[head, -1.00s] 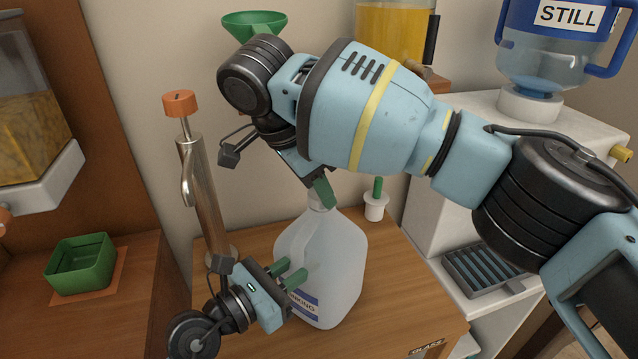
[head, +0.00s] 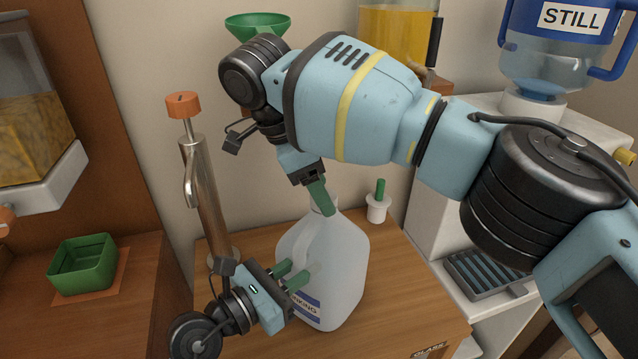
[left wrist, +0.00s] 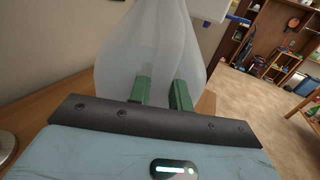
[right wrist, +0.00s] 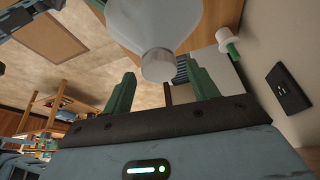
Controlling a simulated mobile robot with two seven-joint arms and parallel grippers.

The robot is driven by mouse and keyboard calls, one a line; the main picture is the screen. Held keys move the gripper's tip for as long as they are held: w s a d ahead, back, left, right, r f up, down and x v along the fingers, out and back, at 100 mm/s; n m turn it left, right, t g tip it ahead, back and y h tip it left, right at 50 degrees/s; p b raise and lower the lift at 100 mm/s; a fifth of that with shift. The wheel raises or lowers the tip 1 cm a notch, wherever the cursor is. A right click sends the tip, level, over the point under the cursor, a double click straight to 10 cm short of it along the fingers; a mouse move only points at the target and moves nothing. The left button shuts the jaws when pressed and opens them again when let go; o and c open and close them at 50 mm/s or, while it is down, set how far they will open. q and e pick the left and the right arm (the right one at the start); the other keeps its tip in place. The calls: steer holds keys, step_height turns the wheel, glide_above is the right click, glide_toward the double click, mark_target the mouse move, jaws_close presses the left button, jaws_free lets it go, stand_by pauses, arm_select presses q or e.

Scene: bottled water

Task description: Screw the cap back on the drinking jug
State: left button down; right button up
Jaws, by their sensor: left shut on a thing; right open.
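The drinking jug (head: 345,262) is translucent white with a blue label and stands upright on the wooden table (head: 412,315). My left gripper (head: 288,274) is shut on its left side; the left wrist view shows both green fingers (left wrist: 163,92) against the jug (left wrist: 150,40). My right gripper (head: 321,196) is open at the jug's top. In the right wrist view its fingers (right wrist: 163,82) stand apart on either side of a round white end (right wrist: 158,66) at the jug's neck. I cannot tell whether this is the cap or the bare mouth. In the head view, my right gripper partly hides it.
A white stopper-like piece with a green peg (head: 378,204) stands behind the jug. A metal pump with an orange top (head: 203,190) stands left of it. A green funnel (head: 257,25) is behind my right arm. A white dispenser (head: 425,215) stands right; a green tray (head: 84,265) is left.

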steer(key=shift+r, duration=2.25)
steer(key=shift+o, duration=0.2)
